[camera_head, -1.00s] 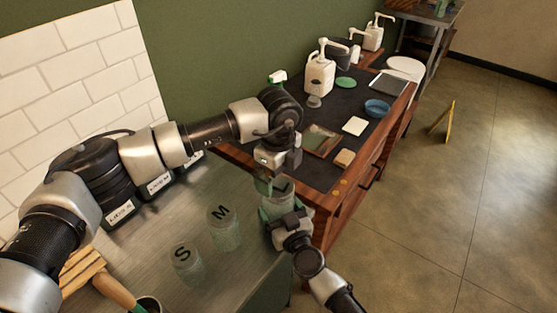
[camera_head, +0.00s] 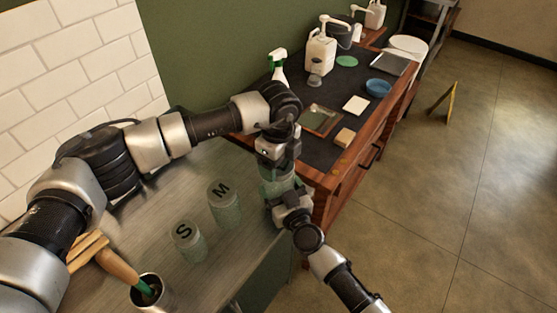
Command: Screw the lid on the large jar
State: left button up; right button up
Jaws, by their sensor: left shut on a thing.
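The large greenish glass jar (camera_head: 272,189) is upright near the right edge of the metal counter. My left gripper (camera_head: 279,168) points down directly over its mouth, shut on the lid, which the gripper mostly hides. I cannot tell whether the lid's thread is engaged. My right gripper (camera_head: 283,206) is against the jar's lower front side; its fingertips are partly hidden, so its opening is unclear.
Lidded jars marked S (camera_head: 188,242) and M (camera_head: 223,205) stand on the metal counter (camera_head: 235,265). A metal cup (camera_head: 152,293) is in front. A dark-topped wooden bench holds a spray bottle (camera_head: 278,66), a pump bottle (camera_head: 320,52) and a blue bowl (camera_head: 378,87).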

pick_arm(q)
jog(key=m, duration=0.4)
jog(key=shift+m, duration=0.3)
jog(key=m, duration=1.2)
jog(key=shift+m, duration=0.4)
jog(key=m, duration=0.8)
jog(key=shift+m, duration=0.3)
jog(key=m, duration=1.2)
jog(key=shift+m, duration=0.4)
jog(key=m, duration=0.5)
jog(key=o, duration=1)
jog(key=shift+f, duration=0.1)
jog(key=shift+r, duration=2.3)
jog(key=shift+c, duration=0.3)
